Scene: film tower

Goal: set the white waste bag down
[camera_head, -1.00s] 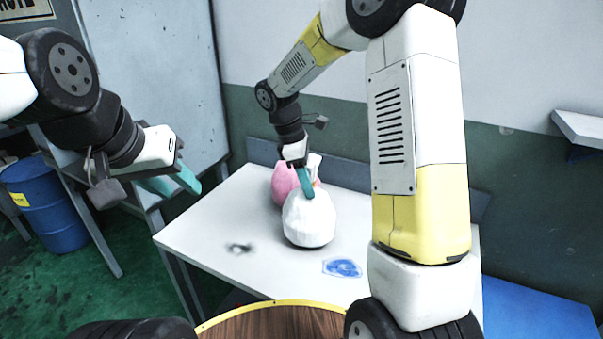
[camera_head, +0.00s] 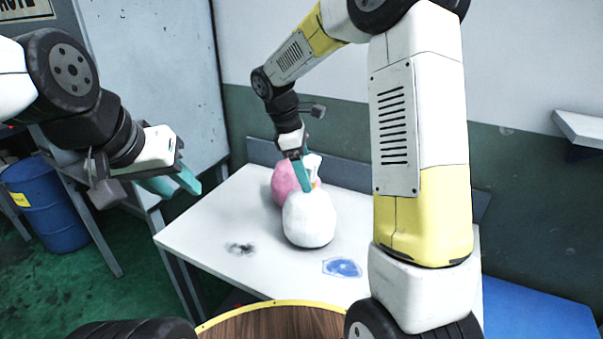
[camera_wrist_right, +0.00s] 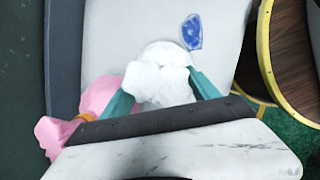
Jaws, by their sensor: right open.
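The white waste bag (camera_head: 309,221) stands upright on the white table (camera_head: 210,232), in front of a pink bag (camera_head: 284,183). It also shows in the right wrist view (camera_wrist_right: 160,82), between the teal fingers. My right gripper (camera_head: 304,176) is directly above the white bag, its fingers open and pointing down on either side of the bag's top. My left gripper (camera_head: 178,183) is off the table's left side, well apart from both bags; its teal fingers look spread and nothing shows between them.
A round wooden top with a yellow rim (camera_head: 283,306) is in front of the table. A blue barrel (camera_head: 47,207) stands at the left.

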